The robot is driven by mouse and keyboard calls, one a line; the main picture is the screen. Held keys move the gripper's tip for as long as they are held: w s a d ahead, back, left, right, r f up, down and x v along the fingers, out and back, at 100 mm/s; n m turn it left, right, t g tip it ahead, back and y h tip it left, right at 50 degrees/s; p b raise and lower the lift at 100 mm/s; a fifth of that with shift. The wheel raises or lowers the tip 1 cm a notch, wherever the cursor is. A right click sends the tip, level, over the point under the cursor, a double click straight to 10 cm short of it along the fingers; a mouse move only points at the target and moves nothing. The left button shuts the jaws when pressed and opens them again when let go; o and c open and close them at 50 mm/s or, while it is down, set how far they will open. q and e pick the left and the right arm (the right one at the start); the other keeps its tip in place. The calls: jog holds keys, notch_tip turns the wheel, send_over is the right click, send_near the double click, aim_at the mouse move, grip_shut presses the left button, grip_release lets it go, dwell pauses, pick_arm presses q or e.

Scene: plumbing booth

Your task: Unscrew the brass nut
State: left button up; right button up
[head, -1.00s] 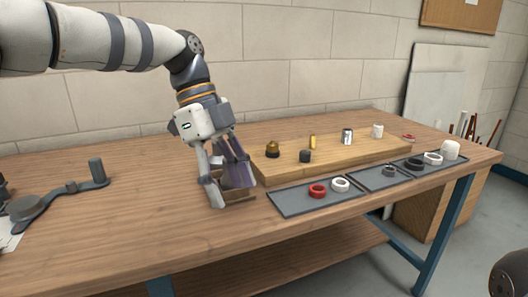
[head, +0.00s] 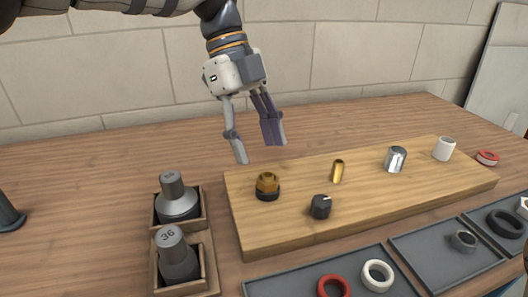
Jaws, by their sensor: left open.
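The brass nut (head: 267,184) sits on a dark base near the left end of the wooden board (head: 290,228). My left gripper (head: 260,155) is open and empty, its fingers pointing down above and behind the board's left end, apart from the nut. Two grey sockets stand in wooden holders left of the board: one at the back (head: 176,198) and one in front, marked 36 (head: 175,256). My right gripper is not in view.
The board also carries a black knob-like fitting (head: 321,206), a slim brass piece (head: 338,171), a chrome cylinder (head: 396,159) and a white cap (head: 444,148). Grey trays (head: 420,264) with rings lie in front. The table left of the holders is mostly clear.

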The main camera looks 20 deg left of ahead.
aim_at(268, 175)
pick_arm(q)
jog(key=x, duration=0.6)
jog(key=shift+w, duration=0.1)
jog(key=c, duration=1.3)
jog(key=shift+o, duration=0.2)
jog(key=shift+r+n+p, duration=0.1)
jog(key=shift+n+p, duration=0.2)
jog(key=shift+p, duration=0.15)
jog(key=shift+n+t+p, duration=0.7)
jog(key=shift+n+p, duration=0.05)
jog(key=shift+n, duration=0.75)
jog(key=shift+n+t, duration=0.5)
jog(key=shift+n, duration=0.7)
jog(key=n+t, duration=0.1)
jog(key=n, duration=0.4)
jog(key=shift+r+t, duration=0.1)
jog(key=shift+t, duration=0.3)
jog(key=n+t+y, duration=0.1)
jog(key=n, duration=0.3)
jog(key=shift+n, duration=0.4)
jog(key=shift+d+r+n+t+y, duration=0.1)
jog(key=shift+n+t+y, duration=0.4)
jog(key=shift+n, duration=0.6)
jog(key=o, duration=1.3)
jog(key=shift+c, duration=0.2)
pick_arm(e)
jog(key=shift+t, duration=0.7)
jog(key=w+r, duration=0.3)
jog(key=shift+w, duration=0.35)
